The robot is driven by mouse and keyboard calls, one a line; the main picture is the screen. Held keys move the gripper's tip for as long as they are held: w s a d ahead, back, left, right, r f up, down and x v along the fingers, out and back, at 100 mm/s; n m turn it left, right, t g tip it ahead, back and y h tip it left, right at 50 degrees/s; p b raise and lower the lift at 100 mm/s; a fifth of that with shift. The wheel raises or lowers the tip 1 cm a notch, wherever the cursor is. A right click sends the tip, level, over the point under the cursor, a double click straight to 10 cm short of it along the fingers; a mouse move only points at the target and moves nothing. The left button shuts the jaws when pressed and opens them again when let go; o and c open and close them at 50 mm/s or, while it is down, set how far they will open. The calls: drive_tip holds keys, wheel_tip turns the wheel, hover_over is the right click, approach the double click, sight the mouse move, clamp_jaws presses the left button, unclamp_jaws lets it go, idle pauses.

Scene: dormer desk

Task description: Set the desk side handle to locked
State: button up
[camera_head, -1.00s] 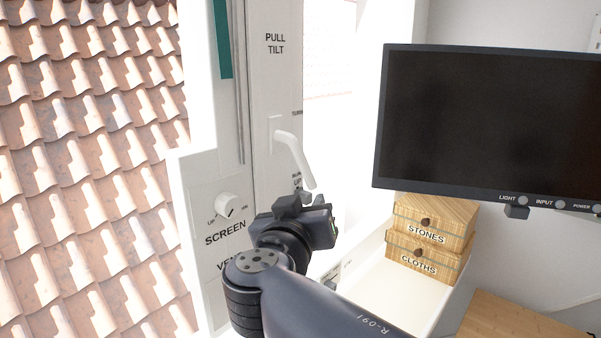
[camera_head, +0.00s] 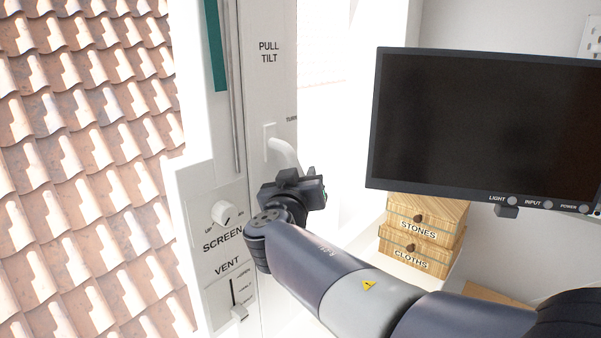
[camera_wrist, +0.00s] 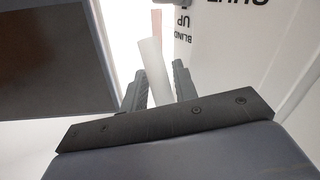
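A white lever handle (camera_head: 283,152) is mounted on the white window frame, below the PULL TILT label. It slants down to the right, and its lower end is hidden behind my gripper (camera_head: 306,182). In the wrist view the pale handle (camera_wrist: 154,68) runs between the two dark fingers of my gripper (camera_wrist: 160,78). The fingers stand apart, one on each side of it. I cannot tell whether either finger touches it. Part of a TURN label shows beside the handle; no locked mark is readable.
The SCREEN knob (camera_head: 224,213) and VENT slider (camera_head: 239,312) are left of my gripper. A dark monitor (camera_head: 480,130) stands right, above wooden STONES (camera_head: 440,213) and CLOTHS (camera_head: 395,247) boxes. Roof tiles (camera_head: 85,180) show outside.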

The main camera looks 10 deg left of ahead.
drive_tip(key=shift+c, duration=0.3)
clamp_jaws()
drive_tip(key=shift+s, duration=0.1)
drive_tip(key=shift+s+a+f+m+g+y+p, duration=0.15)
drive_tip(key=shift+s+a+m+g+p, duration=0.1)
drive_tip(key=shift+s+a+m+g, duration=0.4)
drive_tip(key=shift+s+f+m+g+y+p, duration=0.2)
drive_tip(key=shift+s+g+p, duration=0.15)
drive_tip(key=shift+g, duration=0.6)
drive_tip(key=shift+s+a+f+m+g+y+p, duration=0.2)
drive_tip(key=shift+s+a+m+g, duration=0.15)
drive_tip(key=shift+s+g, duration=0.35)
drive_tip(key=shift+w, duration=0.1)
drive_tip(key=shift+o, duration=0.3)
unclamp_jaws()
